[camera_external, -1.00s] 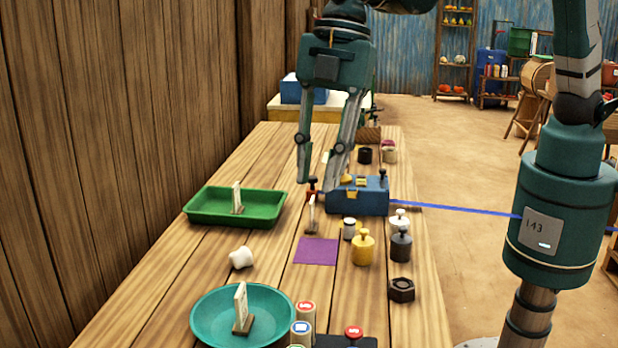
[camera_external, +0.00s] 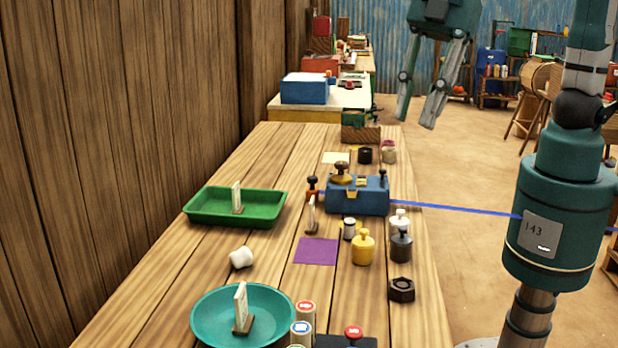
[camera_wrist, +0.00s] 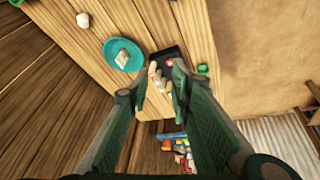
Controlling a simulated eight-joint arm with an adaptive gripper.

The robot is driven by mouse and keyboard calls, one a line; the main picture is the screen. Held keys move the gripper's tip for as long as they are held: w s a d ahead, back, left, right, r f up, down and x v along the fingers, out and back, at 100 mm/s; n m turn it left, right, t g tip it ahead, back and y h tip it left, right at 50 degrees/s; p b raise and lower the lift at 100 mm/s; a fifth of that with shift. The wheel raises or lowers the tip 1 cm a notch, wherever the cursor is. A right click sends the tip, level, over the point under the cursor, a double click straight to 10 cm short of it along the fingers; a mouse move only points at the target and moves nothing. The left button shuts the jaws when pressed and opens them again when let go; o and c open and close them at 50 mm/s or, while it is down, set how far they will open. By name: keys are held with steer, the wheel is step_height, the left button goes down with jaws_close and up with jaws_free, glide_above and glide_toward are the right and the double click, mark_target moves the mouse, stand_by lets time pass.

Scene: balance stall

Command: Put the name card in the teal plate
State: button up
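The teal plate (camera_external: 212,316) sits at the near end of the wooden table. A pale name card (camera_external: 241,303) on a small brown foot stands inside it. Both also show in the wrist view, the plate (camera_wrist: 109,50) with the card (camera_wrist: 122,58) in it. A similar card (camera_external: 237,196) stands in the green tray (camera_external: 264,212), and another (camera_external: 311,214) stands on the table behind the purple square. My gripper (camera_external: 419,121) is raised past the table's right side, far from the plate. Its fingers are apart with nothing seen between them.
The blue box (camera_external: 358,200) and several weights, including a yellow one (camera_external: 363,249), stand right of the purple square (camera_external: 316,252). A white lump (camera_external: 240,257) lies behind the plate. Several capped cylinders (camera_external: 306,317) crowd its right side. A wooden wall borders the left.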

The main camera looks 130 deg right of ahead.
steer(key=s+a+f+m+t, duration=0.1)
steer(key=s+a+f+m, duration=0.1)
steer(key=s, duration=1.1)
steer(key=s+a+f+m+t+b, duration=0.1)
steer(key=s+a+f, duration=0.1)
steer(key=s, duration=1.1)
steer(key=shift+a+m+t+b, duration=0.3)
steer(key=shift+a+m+t, duration=0.1)
steer(key=shift+a, duration=0.15)
steer(key=shift+f, duration=0.25)
